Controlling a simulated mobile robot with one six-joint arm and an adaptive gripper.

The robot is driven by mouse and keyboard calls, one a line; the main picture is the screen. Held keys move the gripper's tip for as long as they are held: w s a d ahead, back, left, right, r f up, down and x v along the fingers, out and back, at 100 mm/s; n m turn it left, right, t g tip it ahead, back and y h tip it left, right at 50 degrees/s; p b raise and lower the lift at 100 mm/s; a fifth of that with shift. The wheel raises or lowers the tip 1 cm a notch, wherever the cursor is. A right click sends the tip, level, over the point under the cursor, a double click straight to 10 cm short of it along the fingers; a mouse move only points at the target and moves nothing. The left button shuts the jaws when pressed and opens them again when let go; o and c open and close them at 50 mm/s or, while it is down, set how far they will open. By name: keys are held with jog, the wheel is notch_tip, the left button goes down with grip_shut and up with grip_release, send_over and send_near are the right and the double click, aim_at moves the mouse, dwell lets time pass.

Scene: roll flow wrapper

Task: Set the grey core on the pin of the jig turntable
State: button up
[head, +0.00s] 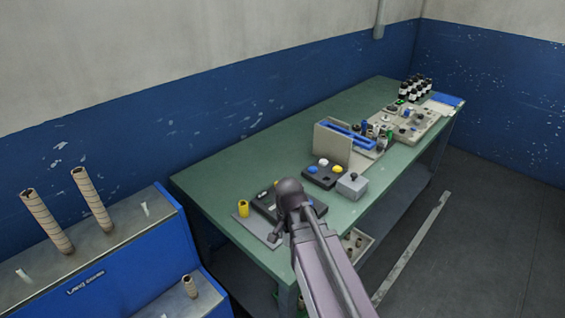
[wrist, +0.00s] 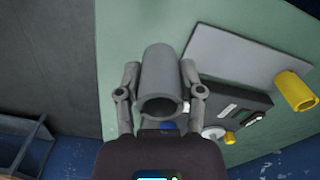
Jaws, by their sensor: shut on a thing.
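The grey core (wrist: 158,72) is a hollow cylinder, seen in the wrist view with its open near end towards the camera. My gripper (wrist: 159,85) is shut on it, one finger on each side. In the head view my arm covers the core and part of a dark jig block (head: 264,203) on the bench. In the wrist view the dark block (wrist: 240,106) lies right of the core. A pale round disc (wrist: 213,132) is partly hidden by my right finger; I cannot tell whether it is the turntable, and I see no pin.
A yellow core (head: 243,208) stands on the grey plate (head: 254,227) left of my arm. A black button box (head: 319,181), a grey box (head: 352,186) and a beige upright panel (head: 332,144) stand to the right. The bench's left end (head: 205,177) is clear.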

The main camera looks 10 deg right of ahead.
jog(key=shift+w, duration=0.1)
dwell(0.3)
jog(key=shift+w+r, duration=0.25)
jog(key=shift+w, duration=0.25)
jog(key=w+d+r+n+p, duration=0.1)
jog(key=w+r+n+p, duration=0.1)
jog(key=w, duration=0.6)
jog(key=w+d+r+n+p, duration=0.2)
jog(key=w+n, duration=0.3)
jog(key=w, duration=0.3)
jog(key=w+d+r+n+p, duration=0.1)
jog(key=w+r+n+p, duration=0.2)
jog(key=w, duration=0.5)
jog(key=shift+w+d+r+n+p, duration=0.1)
jog(key=shift+d+r+n+p, duration=0.1)
jog(key=shift+n+p, duration=0.3)
jog(key=shift+f+b, duration=0.2)
jog(key=shift+b, duration=0.1)
jog(key=shift+f+b, duration=2.35)
jog(key=shift+f, duration=0.05)
jog(key=shift+f+b, duration=2.15)
jog(key=shift+b, duration=0.05)
